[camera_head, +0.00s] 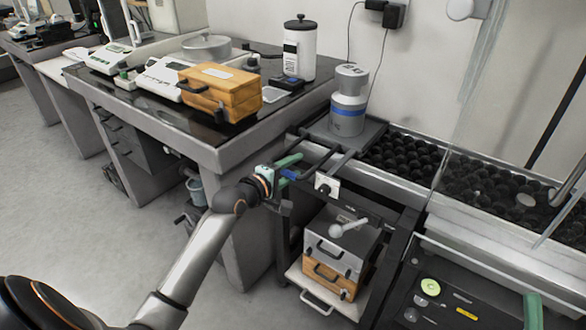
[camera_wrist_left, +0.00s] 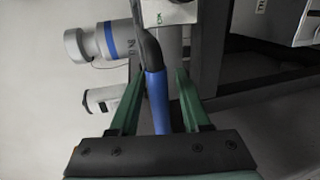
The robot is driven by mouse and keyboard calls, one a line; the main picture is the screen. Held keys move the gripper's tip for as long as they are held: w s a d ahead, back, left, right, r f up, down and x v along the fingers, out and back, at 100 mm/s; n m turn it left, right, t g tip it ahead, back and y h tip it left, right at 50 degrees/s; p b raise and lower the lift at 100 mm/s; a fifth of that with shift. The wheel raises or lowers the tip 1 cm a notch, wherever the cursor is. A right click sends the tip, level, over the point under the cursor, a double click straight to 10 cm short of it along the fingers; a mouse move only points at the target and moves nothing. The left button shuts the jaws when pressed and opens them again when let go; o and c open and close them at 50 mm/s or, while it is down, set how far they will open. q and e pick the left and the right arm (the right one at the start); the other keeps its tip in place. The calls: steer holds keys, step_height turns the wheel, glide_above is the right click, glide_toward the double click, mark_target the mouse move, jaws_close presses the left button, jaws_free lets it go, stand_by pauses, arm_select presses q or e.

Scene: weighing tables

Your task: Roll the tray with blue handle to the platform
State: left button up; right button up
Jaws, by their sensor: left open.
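A dark tray (camera_head: 372,131) carries a grey cylindrical weight with a blue band (camera_head: 347,112). A black bar frame reaches from it towards the lower left and ends in a blue handle (camera_head: 289,174). The blue handle also shows in the left wrist view (camera_wrist_left: 157,100). My left gripper (camera_head: 290,170) is open, with its green fingers either side of the blue handle and a visible gap to each. A platform bed of black balls (camera_head: 480,182) lies right of the tray. A green piece at the lower right may be a fingertip of my right gripper (camera_head: 532,310); its jaws cannot be made out.
Below the tray, a rack holds a grey case (camera_head: 341,245) and a wooden case (camera_head: 330,278). A clear panel (camera_head: 520,110) stands over the ball bed.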

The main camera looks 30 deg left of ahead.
arm_select(q)
jaws_close()
stand_by(1.4)
